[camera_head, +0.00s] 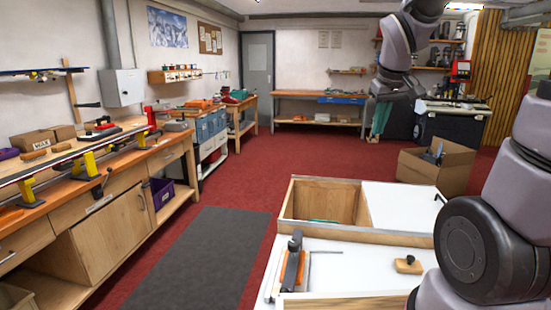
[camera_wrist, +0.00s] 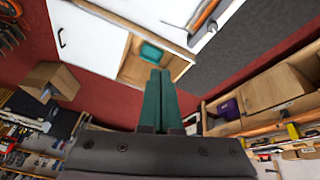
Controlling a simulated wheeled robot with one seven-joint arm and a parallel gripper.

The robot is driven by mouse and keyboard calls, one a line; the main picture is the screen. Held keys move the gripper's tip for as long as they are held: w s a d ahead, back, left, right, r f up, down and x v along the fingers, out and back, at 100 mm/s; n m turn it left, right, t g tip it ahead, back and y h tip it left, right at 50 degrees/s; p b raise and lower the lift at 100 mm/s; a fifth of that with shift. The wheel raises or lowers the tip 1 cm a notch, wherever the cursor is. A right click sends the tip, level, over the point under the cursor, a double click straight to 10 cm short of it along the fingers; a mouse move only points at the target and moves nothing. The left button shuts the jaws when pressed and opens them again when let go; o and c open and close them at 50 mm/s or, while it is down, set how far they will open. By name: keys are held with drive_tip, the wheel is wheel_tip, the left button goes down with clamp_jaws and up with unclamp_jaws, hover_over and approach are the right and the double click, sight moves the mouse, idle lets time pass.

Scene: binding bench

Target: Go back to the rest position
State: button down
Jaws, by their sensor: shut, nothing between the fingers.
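My gripper (camera_head: 376,134) hangs from the raised arm in the upper right of the head view, high in the air and pointing down. Its teal fingers also show in the wrist view (camera_wrist: 159,74), pressed together with nothing between them. In the wrist view they point toward the open wooden compartment of the white-topped bench, well apart from it. No object touches the fingers.
The white-topped bench (camera_head: 335,258) carries an orange and grey tool (camera_head: 292,265) and a small wooden block (camera_head: 408,265). Its wooden compartment (camera_head: 325,203) holds something teal (camera_wrist: 151,53). A cardboard box (camera_head: 436,170) stands behind. Red floor (camera_head: 270,165) is open beyond the grey mat (camera_head: 190,255).

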drive_tip(key=s+a+r+m+t+y, duration=0.1)
drive_tip(key=s+r+m, duration=0.2)
drive_tip(key=s, duration=0.4)
drive_tip(key=s+r+m+t+y, duration=0.1)
drive_tip(key=s+r+m, duration=0.2)
drive_tip(key=s, duration=0.4)
drive_tip(key=shift+s+a+r+t, duration=0.3)
drive_tip(key=shift+s+a+r, duration=0.1)
drive_tip(key=shift+r, duration=0.5)
